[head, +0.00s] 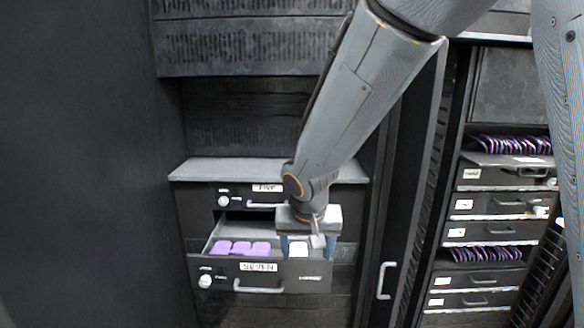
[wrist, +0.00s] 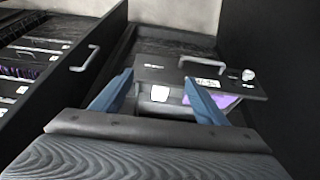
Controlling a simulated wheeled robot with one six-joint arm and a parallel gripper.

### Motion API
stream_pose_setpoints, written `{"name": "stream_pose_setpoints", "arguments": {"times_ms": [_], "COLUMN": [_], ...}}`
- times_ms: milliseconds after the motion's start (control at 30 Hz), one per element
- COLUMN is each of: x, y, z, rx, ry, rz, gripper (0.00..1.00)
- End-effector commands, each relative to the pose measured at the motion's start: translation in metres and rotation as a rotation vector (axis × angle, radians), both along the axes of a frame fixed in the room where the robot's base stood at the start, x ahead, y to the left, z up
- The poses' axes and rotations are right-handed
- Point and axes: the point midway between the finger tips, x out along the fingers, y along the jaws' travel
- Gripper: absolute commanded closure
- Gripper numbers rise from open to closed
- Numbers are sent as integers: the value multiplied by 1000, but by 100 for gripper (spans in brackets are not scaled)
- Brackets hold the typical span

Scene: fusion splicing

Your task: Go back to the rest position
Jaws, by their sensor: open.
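My gripper (head: 306,252) points down over the right part of the open drawer labelled SEVEN (head: 225,272), with a finger on each side. In the wrist view my gripper (wrist: 158,97) shows two blue fingers spread apart. A small white piece (head: 298,249) sits in the drawer between the fingers as seen from the head. It also shows in the wrist view (wrist: 159,93), with gaps to both fingers. Several purple pieces (head: 242,248) lie in the drawer's left part.
A closed drawer labelled FIVE (head: 235,197) is above the open one. An open cabinet door (head: 400,200) with a handle stands to the right of my gripper. Beyond it is a rack of drawers (head: 490,205) with purple cables. A dark panel (head: 80,160) fills the left.

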Motion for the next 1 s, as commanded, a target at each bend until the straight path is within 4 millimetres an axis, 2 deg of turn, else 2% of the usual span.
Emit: {"name": "stream_pose_setpoints", "arguments": {"times_ms": [167,367,567,700,833,1000], "x": [-11,-32,-68,-105,-133,-147], "y": [-24,-62,-107,-139,-154,-159], "z": [-18,-43,-79,-110,-129,-135], "rx": [-16,-33,-38,-21,3,17], "ry": [37,99,189,268,319,341], "rz": [-2,-5,-2,4,18,30], "gripper": [33,33,33,33,33,33]}}
